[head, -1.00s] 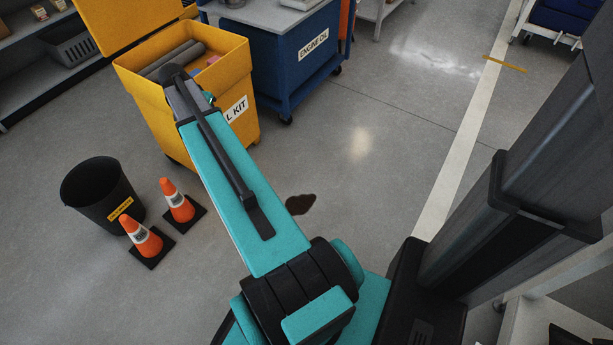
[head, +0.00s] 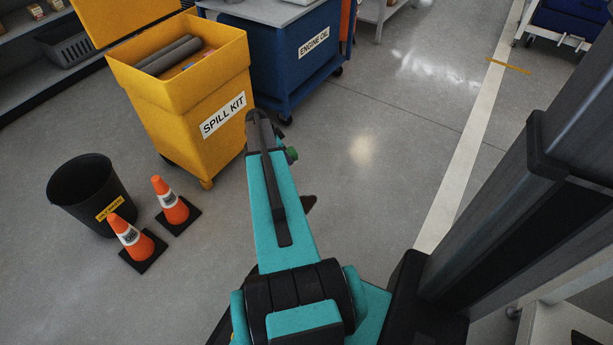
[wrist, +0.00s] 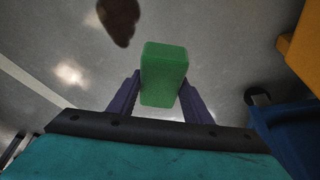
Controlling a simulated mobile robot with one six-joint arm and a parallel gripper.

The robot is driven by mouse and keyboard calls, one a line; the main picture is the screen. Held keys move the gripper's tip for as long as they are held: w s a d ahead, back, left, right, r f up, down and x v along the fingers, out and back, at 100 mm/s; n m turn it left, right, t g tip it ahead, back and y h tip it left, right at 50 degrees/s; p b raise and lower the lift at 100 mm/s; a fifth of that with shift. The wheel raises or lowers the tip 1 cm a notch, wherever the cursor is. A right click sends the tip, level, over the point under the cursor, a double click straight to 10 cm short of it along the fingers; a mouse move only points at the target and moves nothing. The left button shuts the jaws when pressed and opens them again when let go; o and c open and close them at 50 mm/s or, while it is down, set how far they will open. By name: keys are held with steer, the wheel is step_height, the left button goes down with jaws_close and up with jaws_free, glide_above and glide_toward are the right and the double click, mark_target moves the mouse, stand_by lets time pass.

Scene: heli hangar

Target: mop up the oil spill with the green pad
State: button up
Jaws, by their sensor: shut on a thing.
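In the wrist view, my gripper (wrist: 160,98) is shut on the green pad (wrist: 164,72), a block held between its two purple fingers. The dark brown oil spill (wrist: 121,20) lies on the floor near the top of the wrist view, apart from the pad. In the head view, part of the oil spill (head: 308,203) shows just right of my arm, which hides the rest. A small bit of green (head: 291,153) shows beside the end of my arm. The gripper's fingers are hidden there.
The open yellow spill kit bin (head: 160,104) and blue engine oil cart (head: 272,58) stand at the upper left and top. A black bucket (head: 85,190) and two orange cones (head: 133,240) stand at the left. The floor right of my arm is clear.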

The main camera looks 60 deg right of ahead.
steer(key=s+d+f+m+g+b, duration=0.1)
steer(key=s+d+f+m+b, duration=0.1)
steer(key=s+f, duration=0.6)
step_height(320, 180, down, 2)
steer(key=shift+s+d+f+m+y, duration=0.2)
steer(key=shift+d+m+y, duration=0.15)
steer(key=shift+m, duration=0.15)
